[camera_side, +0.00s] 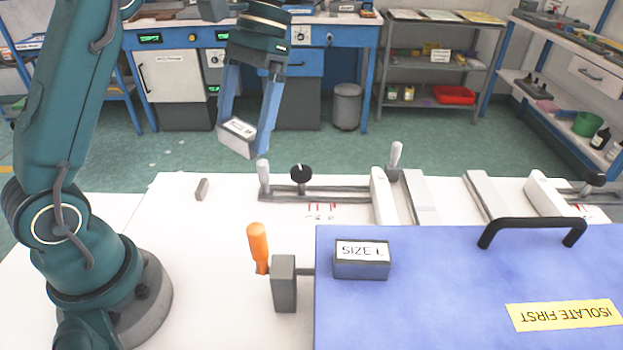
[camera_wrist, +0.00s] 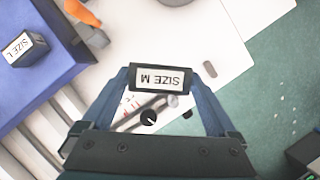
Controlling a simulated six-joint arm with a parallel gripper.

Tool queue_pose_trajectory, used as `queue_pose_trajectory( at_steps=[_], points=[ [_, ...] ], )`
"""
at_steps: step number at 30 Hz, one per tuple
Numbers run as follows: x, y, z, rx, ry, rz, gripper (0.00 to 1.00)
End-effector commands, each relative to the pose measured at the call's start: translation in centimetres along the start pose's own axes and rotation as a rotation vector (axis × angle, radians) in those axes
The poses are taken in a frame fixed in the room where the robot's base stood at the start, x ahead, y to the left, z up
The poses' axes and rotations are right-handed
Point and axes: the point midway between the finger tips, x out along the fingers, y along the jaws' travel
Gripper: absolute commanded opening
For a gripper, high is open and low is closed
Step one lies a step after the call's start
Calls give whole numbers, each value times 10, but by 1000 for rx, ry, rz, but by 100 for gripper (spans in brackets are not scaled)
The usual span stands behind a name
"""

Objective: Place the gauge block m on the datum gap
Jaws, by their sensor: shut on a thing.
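My gripper (camera_side: 243,138) is shut on the gauge block m (camera_side: 237,133), a dark block with a white label, held up in the air left of and above the table fixture. In the wrist view the block (camera_wrist: 162,79) sits between both fingers and its label reads SIZE M, upside down. The fixture on the white table has a slotted rail (camera_side: 330,195), a white jaw (camera_side: 383,197), two grey bars (camera_side: 421,198) (camera_side: 485,195) and another white jaw (camera_side: 546,193), with gaps between them. I cannot tell which gap is the datum gap.
A blue box (camera_side: 450,280) with a black handle (camera_side: 532,226) stands at the front right. A block labelled SIZE L (camera_side: 361,260) lies on it. An orange-handled clamp (camera_side: 258,247) is at its left. A small grey piece (camera_side: 201,189) lies on the table.

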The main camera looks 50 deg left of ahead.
Motion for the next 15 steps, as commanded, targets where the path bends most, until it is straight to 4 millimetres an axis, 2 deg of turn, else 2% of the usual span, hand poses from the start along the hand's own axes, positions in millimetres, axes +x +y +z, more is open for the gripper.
queue_pose_trajectory(
  at_steps=[6,10,15],
  points=[
    [3,-1,-7,79,28,-36,0],
    [17,-4,-11,59,32,-29,0],
    [42,-26,-5,-49,32,15,0]
  ],
)
